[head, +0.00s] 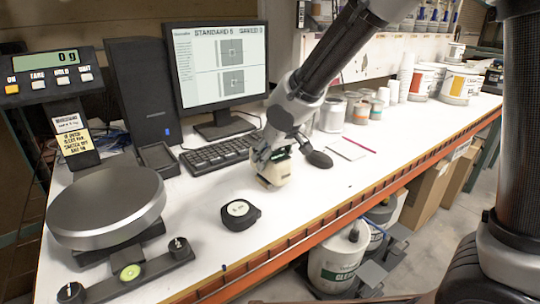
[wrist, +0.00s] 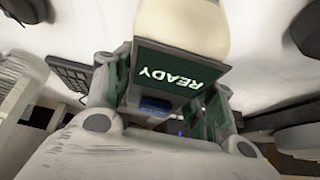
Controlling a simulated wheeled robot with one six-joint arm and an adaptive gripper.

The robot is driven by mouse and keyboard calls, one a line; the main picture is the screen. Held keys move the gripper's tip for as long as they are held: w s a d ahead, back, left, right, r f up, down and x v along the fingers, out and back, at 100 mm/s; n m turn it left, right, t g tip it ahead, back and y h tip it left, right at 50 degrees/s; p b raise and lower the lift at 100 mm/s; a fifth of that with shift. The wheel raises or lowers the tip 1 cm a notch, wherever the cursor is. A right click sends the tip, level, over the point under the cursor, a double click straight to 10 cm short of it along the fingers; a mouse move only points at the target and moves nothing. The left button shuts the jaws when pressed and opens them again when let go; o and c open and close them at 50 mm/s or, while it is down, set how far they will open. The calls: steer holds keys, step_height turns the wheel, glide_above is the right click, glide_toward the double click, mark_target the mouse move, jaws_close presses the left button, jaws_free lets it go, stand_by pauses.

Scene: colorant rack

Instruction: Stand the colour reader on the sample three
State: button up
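The colour reader (head: 272,178) is a cream-coloured device low over the white bench in front of the keyboard. In the wrist view its green screen (wrist: 170,73) reads READY, upside down. My gripper (head: 270,157) points down, with its fingers on both sides of the reader; it is shut on it. I cannot tell whether the reader's base touches the bench.
A balance (head: 107,207) stands at left, a keyboard (head: 221,150) behind. A white card (head: 347,149) and a red pencil (head: 361,145) lie at right. Cans and pails (head: 460,84) stand farther right. The orange bench edge (head: 330,215) is near.

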steer(key=o, duration=0.4)
steer(key=shift+o, duration=0.2)
steer(key=shift+r, duration=0.15)
steer(key=v, duration=1.2)
steer(key=s+d+r+m+h, duration=0.1)
steer(key=s+d+m, duration=0.15)
steer(key=d, duration=0.85)
steer(key=s+d+r+m+h, duration=0.1)
steer(key=s+d+r, duration=0.15)
steer(key=d, duration=0.75)
steer(key=s+d+f+m+h, duration=0.1)
steer(key=s+d+f+m, duration=0.1)
steer(key=s+d, duration=0.8)
steer(key=s+m, duration=0.1)
steer(key=s, duration=0.2)
steer(key=shift+s+d+f+g, duration=0.25)
steer(key=shift+s+g, duration=0.15)
